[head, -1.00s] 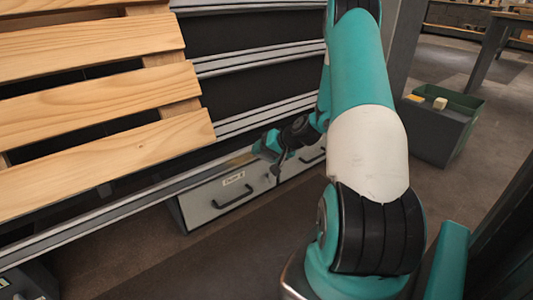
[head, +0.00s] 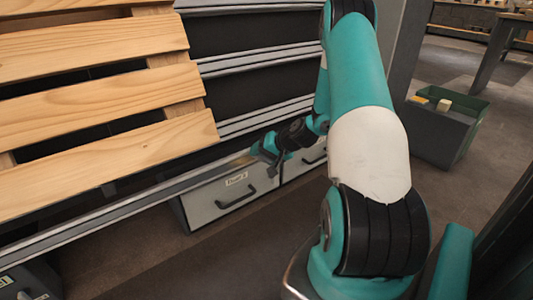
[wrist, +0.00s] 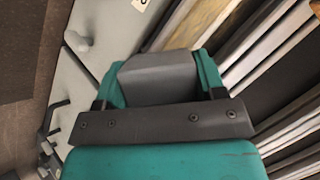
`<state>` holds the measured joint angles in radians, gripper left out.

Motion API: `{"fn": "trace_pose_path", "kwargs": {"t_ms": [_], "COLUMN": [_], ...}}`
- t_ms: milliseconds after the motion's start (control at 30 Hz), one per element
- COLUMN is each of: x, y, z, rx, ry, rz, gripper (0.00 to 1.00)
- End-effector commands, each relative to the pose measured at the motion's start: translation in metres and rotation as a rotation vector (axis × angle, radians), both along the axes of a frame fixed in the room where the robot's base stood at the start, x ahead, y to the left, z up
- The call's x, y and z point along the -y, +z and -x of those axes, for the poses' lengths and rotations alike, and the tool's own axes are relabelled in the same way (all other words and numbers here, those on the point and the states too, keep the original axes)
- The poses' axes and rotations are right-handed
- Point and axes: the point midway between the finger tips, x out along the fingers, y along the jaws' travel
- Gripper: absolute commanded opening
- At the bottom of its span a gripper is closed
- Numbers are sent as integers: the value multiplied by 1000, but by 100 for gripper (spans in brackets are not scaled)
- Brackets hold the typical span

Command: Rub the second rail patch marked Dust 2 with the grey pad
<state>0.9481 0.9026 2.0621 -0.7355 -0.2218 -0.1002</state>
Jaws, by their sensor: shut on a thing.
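My gripper (wrist: 155,88) is shut on the grey pad (wrist: 155,72), which sits between its teal fingers in the wrist view. In the head view my gripper (head: 266,150) is at the right part of the pallet line's front rail (head: 130,205), small and partly hidden by my arm. A tan dusty patch (wrist: 205,22) lies on the rail just beyond the pad in the wrist view, and it also shows faintly in the head view (head: 243,160). I cannot tell whether pad and patch touch. A white tag ending in 2 (wrist: 140,4) is cut off at the wrist view's top.
A wooden slatted pallet (head: 100,135) rests on the line at left. Grey drawers (head: 210,203) with black handles stand below the rail. The floor in front is clear.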

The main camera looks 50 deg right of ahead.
Motion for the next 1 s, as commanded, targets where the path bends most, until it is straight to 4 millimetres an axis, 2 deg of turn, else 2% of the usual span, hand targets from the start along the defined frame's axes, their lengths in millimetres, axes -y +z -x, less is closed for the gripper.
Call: {"fn": "trace_pose_path", "kwargs": {"t_ms": [200, 467, 800, 1000], "x": [-21, -31, -59, -67], "y": [2, 1, 1, 0], "z": [-4, -6, -15, -18], "rx": [0, 0, -1, 1], "ry": [2, 0, 3, 0], "rz": [-1, 0, 0, 1], "gripper": [45, 45, 45, 45]}}
